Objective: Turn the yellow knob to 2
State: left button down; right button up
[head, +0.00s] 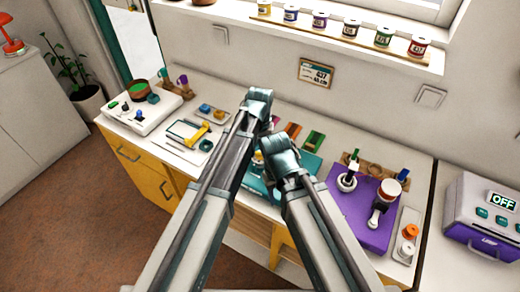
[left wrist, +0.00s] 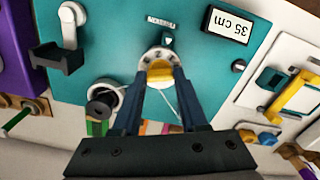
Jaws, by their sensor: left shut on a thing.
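The yellow knob (left wrist: 160,72) sits on a round pale dial (left wrist: 145,62) on the teal board (left wrist: 100,20). In the left wrist view my left gripper (left wrist: 161,78) has a finger on each side of the knob and is shut on it. The dial's numbers are too small to read, so I cannot tell the setting. In the head view my arms cover much of the teal board (head: 310,165). My right arm's grey-teal joint (head: 282,160) shows over the board, but its gripper is not seen.
The teal board also bears a "35 cm" display (left wrist: 230,26), a black knob (left wrist: 101,104) and a lever (left wrist: 68,25). A white board with a yellow handle (head: 198,133) lies to the left in the head view, a purple board (head: 345,215) to the right.

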pick_arm(q)
jog(key=shift+m, duration=1.8)
jog(key=shift+c, duration=2.2)
grip_release()
notch_tip(320, 180, up, 14)
jog(key=p, duration=1.4)
jog(key=shift+f, duration=0.1)
